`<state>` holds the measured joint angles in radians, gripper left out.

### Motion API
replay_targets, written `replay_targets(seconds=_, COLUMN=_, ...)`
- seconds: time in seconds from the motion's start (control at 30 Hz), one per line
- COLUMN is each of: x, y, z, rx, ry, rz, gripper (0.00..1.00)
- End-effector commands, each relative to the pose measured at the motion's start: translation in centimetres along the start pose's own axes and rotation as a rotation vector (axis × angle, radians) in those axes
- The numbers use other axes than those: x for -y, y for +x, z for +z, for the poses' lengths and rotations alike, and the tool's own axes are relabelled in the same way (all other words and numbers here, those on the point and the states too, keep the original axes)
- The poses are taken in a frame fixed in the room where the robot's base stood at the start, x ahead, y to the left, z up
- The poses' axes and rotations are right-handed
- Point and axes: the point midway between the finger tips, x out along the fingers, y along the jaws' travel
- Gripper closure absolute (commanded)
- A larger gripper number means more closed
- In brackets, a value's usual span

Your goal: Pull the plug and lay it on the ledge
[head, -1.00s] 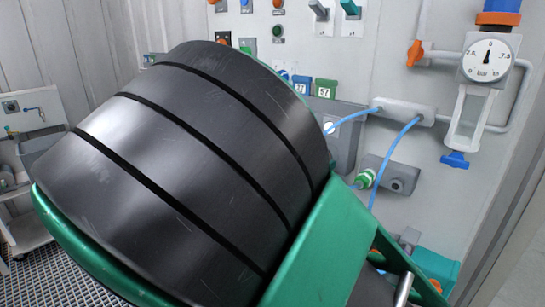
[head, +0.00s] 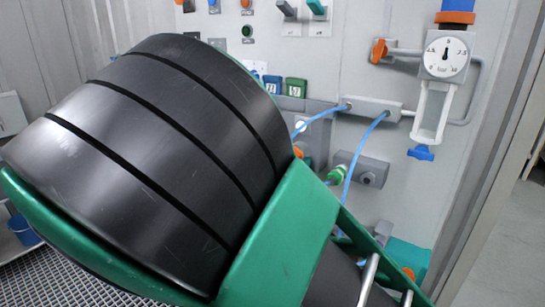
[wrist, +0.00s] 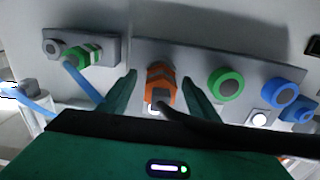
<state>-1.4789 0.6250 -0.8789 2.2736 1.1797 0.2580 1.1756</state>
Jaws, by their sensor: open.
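In the head view my arm covers the left and centre, and my fingertips cannot be made out. A small orange part (head: 298,152) shows past the arm's edge; I cannot tell whether it is the same plug. I cannot make out the ledge.
A green ring socket (wrist: 226,84) and a blue one (wrist: 280,94) are right of the orange plug. A green-and-white plug (wrist: 90,54) with a blue hose sits in a grey block at left. A pressure gauge (head: 445,57) and orange valve handle (head: 379,50) are on the wall.

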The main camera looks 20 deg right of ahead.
Motion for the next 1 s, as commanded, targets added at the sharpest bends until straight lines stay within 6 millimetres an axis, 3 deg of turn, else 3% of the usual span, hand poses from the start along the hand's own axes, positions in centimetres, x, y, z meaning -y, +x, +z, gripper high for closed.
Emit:
replay_targets(seconds=0.53, x=0.04, y=0.00, z=0.02, rx=0.001, ry=0.000, rz=0.000, gripper=0.42)
replay_targets(seconds=0.57, x=0.04, y=0.00, z=0.02, rx=0.001, ry=0.000, rz=0.000, gripper=0.45)
replay_targets(seconds=0.8, x=0.03, y=0.01, z=-0.01, rx=0.000, ry=0.000, rz=0.000, gripper=1.00)
replay_targets(seconds=1.0, x=0.06, y=-0.34, z=0.00, rx=0.000, ry=0.000, rz=-0.001, gripper=1.00)
